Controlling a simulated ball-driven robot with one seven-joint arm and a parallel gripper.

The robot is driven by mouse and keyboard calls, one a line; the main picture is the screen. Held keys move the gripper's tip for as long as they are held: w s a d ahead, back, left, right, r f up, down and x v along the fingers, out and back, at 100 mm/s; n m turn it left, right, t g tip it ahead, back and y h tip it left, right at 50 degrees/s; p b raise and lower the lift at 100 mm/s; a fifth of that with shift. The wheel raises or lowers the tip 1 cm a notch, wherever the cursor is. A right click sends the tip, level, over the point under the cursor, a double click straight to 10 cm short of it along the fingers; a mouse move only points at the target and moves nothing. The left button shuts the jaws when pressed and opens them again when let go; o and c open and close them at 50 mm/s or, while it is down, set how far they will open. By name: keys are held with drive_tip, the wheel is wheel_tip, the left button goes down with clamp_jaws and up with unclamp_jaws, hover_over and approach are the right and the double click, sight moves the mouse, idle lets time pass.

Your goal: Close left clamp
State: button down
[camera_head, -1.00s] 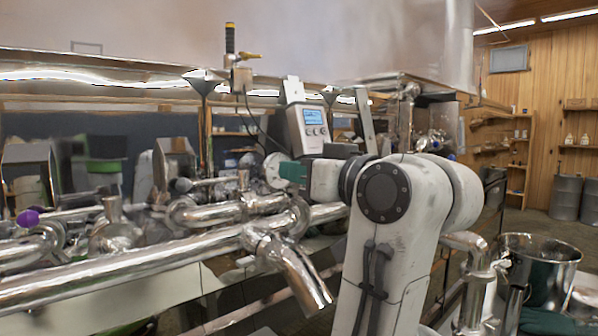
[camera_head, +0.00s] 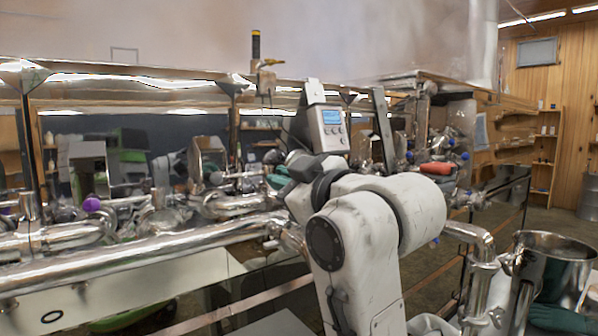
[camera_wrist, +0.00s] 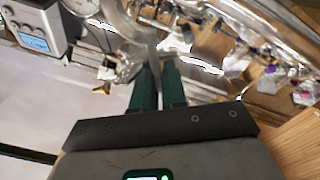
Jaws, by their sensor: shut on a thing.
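My gripper (camera_wrist: 159,66) shows in the wrist view with its two dark green fingers close together. They are shut on a shiny metal piece among the pipes, which looks like part of the clamp (camera_wrist: 152,44). The exact outline of the clamp is blurred, so I cannot tell how far it is closed. In the head view my own arm hides most of the gripper and the clamp; only a bit of green finger shows beside the pipework.
Steel pipes (camera_head: 150,249) run along the evaporator's front. A grey meter with a blue screen (camera_head: 328,127) stands just above my arm. A purple knob (camera_head: 91,204) is at the left. A steel bucket (camera_head: 556,262) stands at the lower right, with open floor beyond.

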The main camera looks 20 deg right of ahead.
drive_tip(key=shift+s+a+f+n+b, duration=0.3)
drive_tip(key=shift+a+f+n+b, duration=0.7)
drive_tip(key=shift+n, duration=1.25)
drive_tip(key=shift+s+a+f+n+b, duration=0.3)
drive_tip(key=shift+a+f+n, duration=0.45)
drive_tip(key=shift+f+n, duration=1.1)
drive_tip(key=shift+s+a+f+n+b, duration=0.3)
drive_tip(key=shift+a+f+n+b, duration=0.45)
drive_tip(key=shift+n, duration=1.85)
drive_tip(key=shift+a+f, duration=0.1)
drive_tip(key=shift+f, duration=0.05)
drive_tip(key=c, duration=1.2)
unclamp_jaws()
drive_tip(key=shift+c, duration=0.2)
drive_tip(key=shift+f, duration=0.1)
drive_tip(key=shift+f, duration=0.1)
